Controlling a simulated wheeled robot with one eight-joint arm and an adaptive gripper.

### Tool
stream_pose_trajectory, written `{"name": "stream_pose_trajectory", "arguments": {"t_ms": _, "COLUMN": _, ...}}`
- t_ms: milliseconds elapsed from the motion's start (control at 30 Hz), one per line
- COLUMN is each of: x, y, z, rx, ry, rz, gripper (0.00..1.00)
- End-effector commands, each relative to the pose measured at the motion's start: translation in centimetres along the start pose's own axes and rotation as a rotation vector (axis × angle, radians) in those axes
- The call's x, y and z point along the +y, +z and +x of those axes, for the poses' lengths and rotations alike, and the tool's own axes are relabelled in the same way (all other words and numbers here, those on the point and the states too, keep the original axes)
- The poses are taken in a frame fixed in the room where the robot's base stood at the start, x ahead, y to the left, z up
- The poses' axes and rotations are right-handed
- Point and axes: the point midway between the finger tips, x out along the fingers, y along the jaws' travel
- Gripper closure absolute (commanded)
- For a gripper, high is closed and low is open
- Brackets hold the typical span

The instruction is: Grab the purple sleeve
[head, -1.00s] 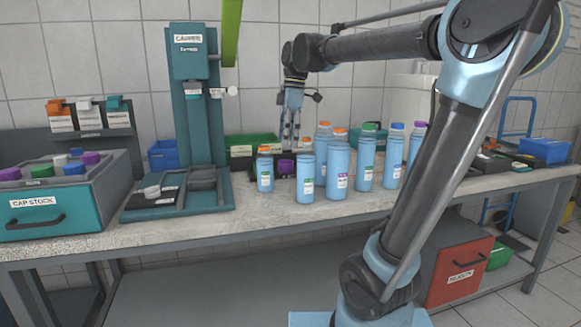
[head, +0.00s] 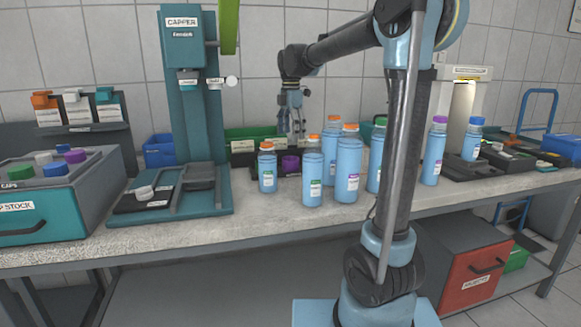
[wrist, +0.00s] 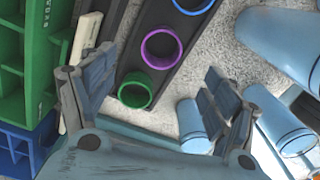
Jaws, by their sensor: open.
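The purple sleeve (wrist: 161,52) shows as an open ring in a dark rack (wrist: 176,72) in the wrist view. In the head view it is a small purple piece (head: 290,164) at the back of the bench, behind the bottles. My gripper (head: 292,135) hangs pointing down above the rack there. In the wrist view my gripper (wrist: 160,68) is open and empty, with one finger to each side of the sleeve. A green ring (wrist: 136,90) sits beside the purple one in the same rack, nearer the palm.
Several blue bottles (head: 348,170) stand on the bench close in front and to the right of the rack. One bottle (wrist: 193,122) shows near the right finger. Green bins (wrist: 28,50) stand on the left. The teal capper (head: 187,95) is farther left.

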Motion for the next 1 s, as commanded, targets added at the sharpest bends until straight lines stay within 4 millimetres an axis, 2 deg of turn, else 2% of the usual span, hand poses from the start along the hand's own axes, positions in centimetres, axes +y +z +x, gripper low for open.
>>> {"name": "stream_pose_trajectory", "arguments": {"t_ms": 100, "x": 0.0, "y": 0.2, "z": 2.2, "rx": 0.000, "ry": 0.000, "rz": 0.003, "gripper": 0.20}}
{"name": "stream_pose_trajectory", "arguments": {"t_ms": 300, "x": -0.1, "y": 0.3, "z": 5.1, "rx": 0.000, "ry": 0.000, "rz": 0.004, "gripper": 0.20}}
{"name": "stream_pose_trajectory", "arguments": {"t_ms": 567, "x": -0.1, "y": 0.3, "z": 6.6, "rx": 0.000, "ry": 0.000, "rz": 0.004, "gripper": 0.20}}
{"name": "stream_pose_trajectory", "arguments": {"t_ms": 800, "x": -0.2, "y": 0.6, "z": 9.7, "rx": 0.000, "ry": 0.000, "rz": 0.004, "gripper": 0.20}}
{"name": "stream_pose_trajectory", "arguments": {"t_ms": 1000, "x": -0.2, "y": 0.6, "z": 11.2, "rx": 0.000, "ry": 0.000, "rz": 0.004, "gripper": 0.20}}
